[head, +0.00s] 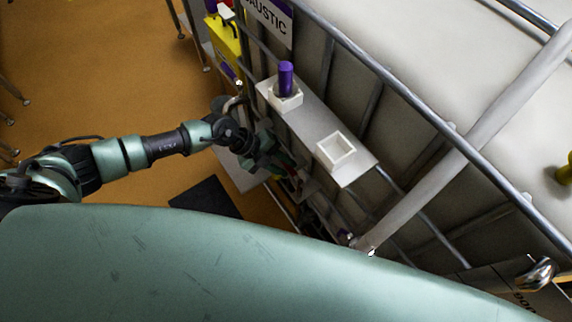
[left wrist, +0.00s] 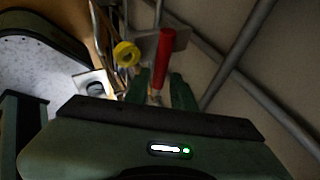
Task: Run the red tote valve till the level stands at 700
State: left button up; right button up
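The red valve handle (left wrist: 165,55) stands upright in the left wrist view, in front of the tote's wall. My left gripper (left wrist: 159,88) has its two green fingers apart, with the lower end of the red handle showing between them. I cannot tell whether either finger touches it. In the head view my left gripper (head: 270,160) is low beside the caged tote (head: 400,130), under the edge of a shelf. Only a little red shows near it there. No level reading is legible in either view. My right gripper is not in view.
A grey shelf (head: 308,124) on the tote cage carries a purple cylinder (head: 286,75) in a white holder and an empty white square holder (head: 336,151). A yellow ring (left wrist: 126,53) is left of the handle. Open floor lies left.

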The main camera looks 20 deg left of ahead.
pick_arm(q)
jog(key=shift+f, duration=0.25)
jog(key=shift+d, duration=0.1)
grip_shut()
dwell(1.2)
